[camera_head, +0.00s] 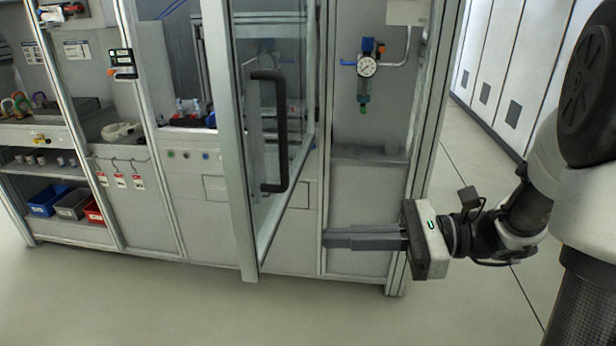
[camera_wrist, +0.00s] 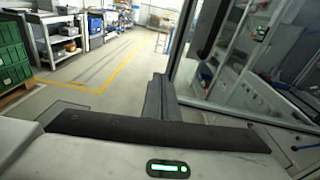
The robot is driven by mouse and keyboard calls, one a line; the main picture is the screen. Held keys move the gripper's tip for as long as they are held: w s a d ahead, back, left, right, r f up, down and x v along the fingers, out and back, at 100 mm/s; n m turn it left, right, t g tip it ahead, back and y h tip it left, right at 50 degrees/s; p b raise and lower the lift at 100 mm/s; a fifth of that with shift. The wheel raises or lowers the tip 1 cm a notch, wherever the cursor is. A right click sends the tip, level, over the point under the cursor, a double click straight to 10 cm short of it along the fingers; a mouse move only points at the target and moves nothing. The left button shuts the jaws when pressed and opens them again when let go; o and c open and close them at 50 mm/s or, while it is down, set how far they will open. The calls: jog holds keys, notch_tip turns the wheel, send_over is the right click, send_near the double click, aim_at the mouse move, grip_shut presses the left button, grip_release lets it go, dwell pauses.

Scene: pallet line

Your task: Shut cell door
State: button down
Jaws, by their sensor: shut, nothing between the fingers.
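The cell door (camera_head: 235,160) is a glass panel in a pale metal frame with a long black bar handle (camera_head: 283,130). It stands open, swung out from the cell front, its free edge toward the camera. My gripper (camera_head: 328,239) is low, to the right of the door in the head view, with its fingers pointing left. The fingers are shut and empty, and seem apart from the door and well below and right of the handle. In the wrist view the shut fingers (camera_wrist: 158,98) show in the middle, and the door's frame edge (camera_wrist: 186,50) rises just right of them.
A pressure gauge (camera_head: 367,67) with a green-tipped filter hangs on the panel right of the door. Shelves with coloured bins (camera_head: 47,200) stand at the left. In the wrist view, green crates (camera_wrist: 12,60) stand at the left, and the floor beyond the fingers is open.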

jog(key=w+d+m+t, duration=0.2)
jog(key=w, duration=0.1)
jog(key=b, duration=0.2)
send_near(251, 215)
jog(key=shift+y, duration=0.4)
jog(key=a, duration=0.3)
jog(key=w+a+f, duration=0.1)
jog(key=a, duration=0.1)
jog(key=shift+w+a+r, duration=0.1)
jog(key=shift+w+a, duration=0.05)
jog(key=shift+a, duration=0.5)
jog(key=shift+a, duration=0.1)
